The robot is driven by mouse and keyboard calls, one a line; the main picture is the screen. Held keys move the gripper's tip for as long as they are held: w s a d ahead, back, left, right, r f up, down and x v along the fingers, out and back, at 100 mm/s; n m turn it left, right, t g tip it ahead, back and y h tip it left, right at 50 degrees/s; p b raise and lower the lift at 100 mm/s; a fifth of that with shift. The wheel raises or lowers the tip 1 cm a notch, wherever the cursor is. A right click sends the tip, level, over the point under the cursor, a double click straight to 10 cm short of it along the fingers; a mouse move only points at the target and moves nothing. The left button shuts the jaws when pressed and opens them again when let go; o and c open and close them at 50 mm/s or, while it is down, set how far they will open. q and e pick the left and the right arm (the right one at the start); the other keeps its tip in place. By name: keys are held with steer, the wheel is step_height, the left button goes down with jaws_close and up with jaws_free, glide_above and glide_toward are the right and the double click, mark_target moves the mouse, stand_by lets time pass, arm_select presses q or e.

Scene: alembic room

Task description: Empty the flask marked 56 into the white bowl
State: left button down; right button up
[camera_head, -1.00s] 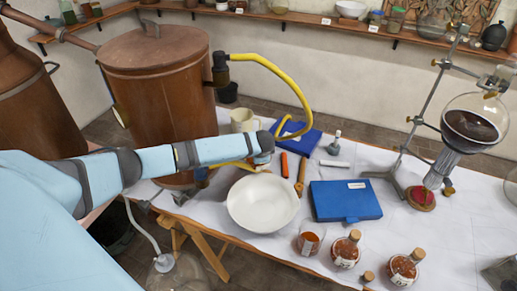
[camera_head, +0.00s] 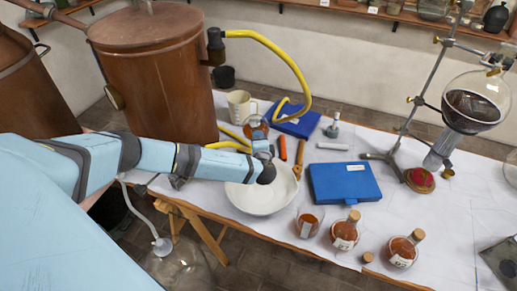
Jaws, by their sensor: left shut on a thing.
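My left arm reaches in from the left, and its wrist is over the white bowl (camera_head: 263,203). My left gripper (camera_head: 258,137), partly hidden by its own wrist, is shut on a small round vessel with reddish-brown contents (camera_head: 256,124), beyond the bowl's far rim. I cannot read a mark on it. The bowl stands on the table, its far left part covered by my arm; the part of its inside that shows looks empty. An open glass with amber contents (camera_head: 309,223) and two corked amber flasks (camera_head: 344,235) (camera_head: 403,252) stand at the front; their labels are too small to read.
A loose cork (camera_head: 367,257) lies between the corked flasks. A blue box (camera_head: 345,183) is right of the bowl. A stand with a round glass flask (camera_head: 471,105) is at the right. A copper still (camera_head: 155,75), yellow hose (camera_head: 285,60) and mug (camera_head: 240,105) are behind.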

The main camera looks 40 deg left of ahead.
arm_select(q)
steer(key=shift+r, duration=0.15)
stand_by(0.5)
steer(key=shift+s+r+t+y+b, duration=0.15)
steer(key=shift+r+t+y+b, duration=0.2)
steer(key=shift+b, duration=0.2)
stand_by(1.1)
